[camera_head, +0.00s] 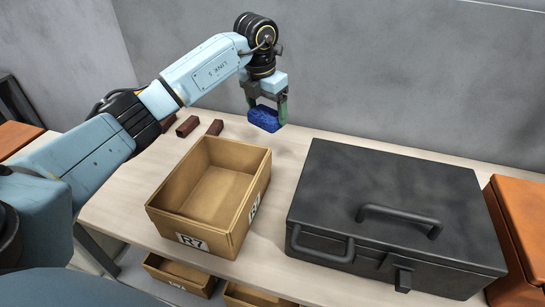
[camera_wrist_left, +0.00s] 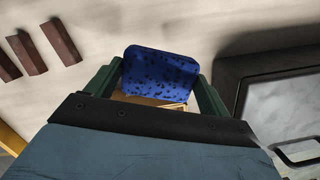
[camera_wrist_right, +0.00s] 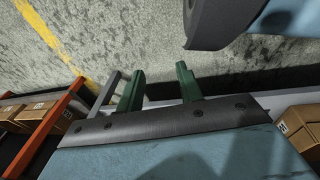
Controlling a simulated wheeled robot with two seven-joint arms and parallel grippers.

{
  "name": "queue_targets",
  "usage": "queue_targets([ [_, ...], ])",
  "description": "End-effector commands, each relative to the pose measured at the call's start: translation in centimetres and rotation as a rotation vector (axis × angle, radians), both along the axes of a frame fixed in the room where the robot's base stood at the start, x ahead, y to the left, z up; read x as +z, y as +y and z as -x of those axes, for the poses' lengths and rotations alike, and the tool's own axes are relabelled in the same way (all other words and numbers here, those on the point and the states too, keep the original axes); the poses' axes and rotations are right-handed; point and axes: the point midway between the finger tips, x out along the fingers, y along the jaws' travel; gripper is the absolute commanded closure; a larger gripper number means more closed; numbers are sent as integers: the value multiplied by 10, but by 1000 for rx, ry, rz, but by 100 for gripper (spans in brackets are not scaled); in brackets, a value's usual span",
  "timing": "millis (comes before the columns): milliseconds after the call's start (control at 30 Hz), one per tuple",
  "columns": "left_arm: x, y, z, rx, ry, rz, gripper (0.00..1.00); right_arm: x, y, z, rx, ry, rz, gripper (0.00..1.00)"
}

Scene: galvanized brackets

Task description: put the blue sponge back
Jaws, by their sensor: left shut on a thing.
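The blue sponge (camera_head: 265,119) is held between the fingers of my left gripper (camera_head: 267,106), up near the back of the table. In the left wrist view the sponge (camera_wrist_left: 160,75) is a dark-speckled blue block between the green fingers. An open, empty-looking cardboard box (camera_head: 210,195) marked R7 stands on the table, in front and to the left of the sponge. My right gripper (camera_wrist_right: 160,88) shows only in the right wrist view, its green fingers apart with nothing between them, over the floor.
A black closed case (camera_head: 390,215) with handles fills the table's right side. An orange box (camera_head: 520,235) stands at the far right. Several dark red blocks (camera_head: 188,126) lie behind the cardboard box. More cardboard boxes (camera_head: 180,275) sit below the tabletop. A grey wall is behind the table.

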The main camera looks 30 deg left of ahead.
Motion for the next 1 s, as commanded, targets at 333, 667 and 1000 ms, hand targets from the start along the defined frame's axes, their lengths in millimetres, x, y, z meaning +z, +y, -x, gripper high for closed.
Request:
queue_targets([
  [333,-36,0,0,0,2,1,37,22,6,-35,-13,-29,-1,64],
  [667,-80,0,0,0,2,2,37,42,9,-54,-21,-46,-1,64],
  [1000,-118,0,0,0,0,0,37,63,12,-69,-28,-61,-1,64],
])
